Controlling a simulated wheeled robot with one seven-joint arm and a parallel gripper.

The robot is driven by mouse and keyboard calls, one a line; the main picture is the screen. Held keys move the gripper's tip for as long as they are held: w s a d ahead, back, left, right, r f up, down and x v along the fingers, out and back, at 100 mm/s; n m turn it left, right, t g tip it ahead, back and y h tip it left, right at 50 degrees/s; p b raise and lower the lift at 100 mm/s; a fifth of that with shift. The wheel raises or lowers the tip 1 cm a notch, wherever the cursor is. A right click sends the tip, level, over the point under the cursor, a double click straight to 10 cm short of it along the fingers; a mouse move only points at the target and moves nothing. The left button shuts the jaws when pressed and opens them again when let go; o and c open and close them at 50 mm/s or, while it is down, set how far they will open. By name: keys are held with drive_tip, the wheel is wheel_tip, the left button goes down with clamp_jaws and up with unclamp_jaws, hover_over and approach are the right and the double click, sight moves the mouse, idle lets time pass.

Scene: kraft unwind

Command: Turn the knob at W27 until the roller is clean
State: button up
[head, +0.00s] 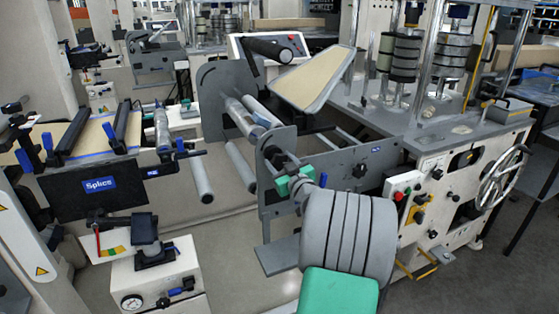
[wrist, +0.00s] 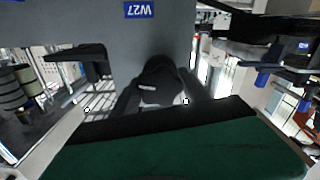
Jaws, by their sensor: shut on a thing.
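A dark knob (wrist: 160,82) sits on a grey plate below the blue W27 label (wrist: 141,10) in the wrist view. My gripper (wrist: 137,104) is shut on the knob, its grey fingers at the knob's sides. In the head view my gripper (head: 283,165) reaches the grey side plate (head: 340,170) and mostly covers the knob. Behind that plate, a shiny roller (head: 240,112) runs between the grey plates. I cannot tell how clean its surface is.
My grey and green arm hides part of the machine front. A white control panel with a handwheel (head: 503,178) is at the right. A bench with a Splice sign (head: 100,184) is at the left. Lower bare rollers (head: 241,166) stick out near the plate.

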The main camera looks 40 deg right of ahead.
drive_tip(key=m+p, duration=0.2)
drive_tip(key=m, duration=0.4)
drive_tip(key=shift+r, duration=0.1)
drive_tip(key=m+p, duration=0.2)
drive_tip(key=m, duration=0.1)
drive_tip(key=shift+m, duration=0.5)
drive_tip(key=o, duration=1.4)
drive_tip(key=b+v, duration=0.3)
drive_tip(key=v, duration=0.4)
drive_tip(key=shift+a, duration=0.1)
